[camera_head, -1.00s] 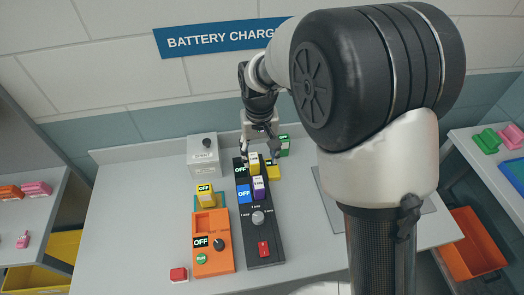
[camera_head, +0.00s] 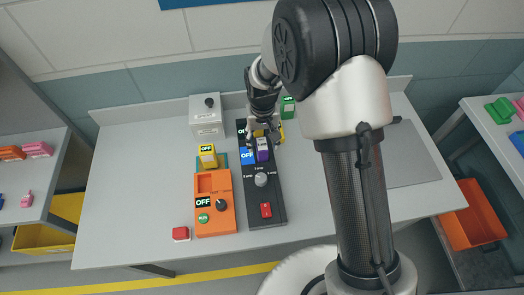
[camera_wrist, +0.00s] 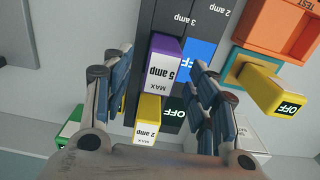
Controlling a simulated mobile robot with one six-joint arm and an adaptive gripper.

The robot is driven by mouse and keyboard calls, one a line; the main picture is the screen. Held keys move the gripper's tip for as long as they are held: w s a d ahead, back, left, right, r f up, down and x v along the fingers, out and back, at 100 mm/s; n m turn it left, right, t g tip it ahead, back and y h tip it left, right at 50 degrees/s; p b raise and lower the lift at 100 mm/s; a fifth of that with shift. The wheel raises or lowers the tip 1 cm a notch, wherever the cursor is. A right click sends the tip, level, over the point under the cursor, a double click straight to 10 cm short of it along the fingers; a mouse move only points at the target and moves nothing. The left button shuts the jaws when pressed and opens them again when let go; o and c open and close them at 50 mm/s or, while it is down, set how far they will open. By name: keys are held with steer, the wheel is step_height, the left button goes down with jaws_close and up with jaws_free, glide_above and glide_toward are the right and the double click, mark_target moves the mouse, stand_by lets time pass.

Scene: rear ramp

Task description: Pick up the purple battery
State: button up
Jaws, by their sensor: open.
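The purple battery (camera_head: 262,149) stands in the black charger (camera_head: 265,190), beside a blue OFF display (camera_head: 247,156). In the wrist view the purple battery (camera_wrist: 164,62) has a white top marked "MAX 5 amp". A yellow battery (camera_wrist: 149,118) marked "MAX 2 amp" is in the charger next to it, nearer my gripper's base. My gripper (camera_wrist: 153,70) is open, with its fingers on either side of the two batteries. The purple battery lies between the fingertips, and I cannot tell whether they touch it. In the head view my gripper (camera_head: 263,136) is partly hidden above the charger.
An orange tester (camera_head: 214,206) and a yellow battery on a teal base (camera_head: 208,156) stand to the left. A grey box (camera_head: 207,118) is behind them. A green battery (camera_head: 288,107) stands behind my gripper.

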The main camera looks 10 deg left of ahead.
step_height(320, 180, down, 4)
steer(key=shift+w+a+f+b, duration=0.1)
steer(key=shift+a+f+b, duration=0.1)
steer(key=shift+b, duration=0.3)
steer(key=shift+d+r, duration=0.1)
jaws_close()
